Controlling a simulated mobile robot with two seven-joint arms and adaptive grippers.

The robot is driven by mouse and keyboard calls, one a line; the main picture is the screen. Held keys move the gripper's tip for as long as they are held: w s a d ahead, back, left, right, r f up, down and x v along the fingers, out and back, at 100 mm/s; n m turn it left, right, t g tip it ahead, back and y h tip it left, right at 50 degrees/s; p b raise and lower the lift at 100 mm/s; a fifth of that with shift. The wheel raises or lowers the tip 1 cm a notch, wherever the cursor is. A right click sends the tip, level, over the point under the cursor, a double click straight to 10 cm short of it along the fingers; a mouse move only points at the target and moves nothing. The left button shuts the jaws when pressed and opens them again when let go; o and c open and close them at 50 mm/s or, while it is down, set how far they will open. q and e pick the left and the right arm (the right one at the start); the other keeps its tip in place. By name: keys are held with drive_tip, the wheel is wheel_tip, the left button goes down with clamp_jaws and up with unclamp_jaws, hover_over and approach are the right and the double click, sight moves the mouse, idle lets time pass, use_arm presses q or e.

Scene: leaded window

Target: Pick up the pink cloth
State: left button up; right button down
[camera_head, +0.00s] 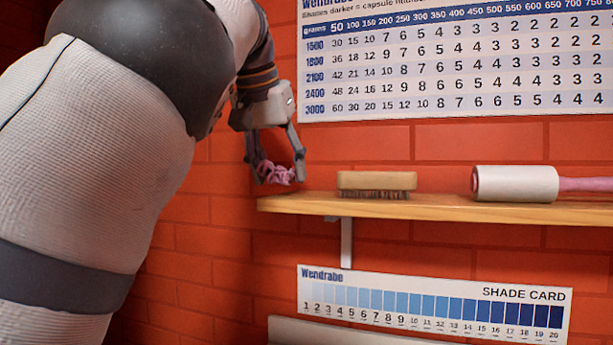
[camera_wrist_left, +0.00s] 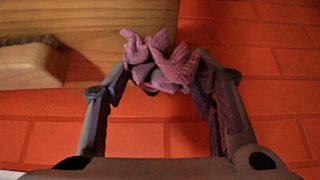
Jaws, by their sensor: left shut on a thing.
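The pink cloth (camera_head: 275,173) is a crumpled, textured bundle near the left end of the wooden shelf in the head view. My left gripper (camera_head: 277,177) points down and is shut on it, with the cloth bunched between the fingertips. In the left wrist view the cloth (camera_wrist_left: 165,62) sits between the fingertips of the gripper (camera_wrist_left: 158,85), with folds sticking up past them. The cloth overlaps the shelf's edge in that view; I cannot tell whether it touches the shelf. My right gripper is not in view.
The wooden shelf (camera_head: 430,208) holds a brush (camera_head: 376,184) just right of the gripper and a white roller (camera_head: 515,184) with a pink handle farther right. The brush also shows in the left wrist view (camera_wrist_left: 30,66). A red brick wall (camera_head: 440,140) stands behind, with a chart (camera_head: 455,60) above and a shade card (camera_head: 430,303) below.

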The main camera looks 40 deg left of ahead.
use_arm(q)
drive_tip(key=s+d+r, duration=0.7)
drive_tip(key=s+r, duration=0.4)
drive_tip(key=s, duration=0.1)
drive_tip(key=shift+d+p, duration=0.25)
drive_tip(key=shift+p, duration=0.05)
drive_tip(key=shift+o, duration=0.6)
drive_tip(key=shift+r, duration=0.1)
drive_tip(key=c, duration=0.5)
drive_tip(key=shift+o, duration=0.2)
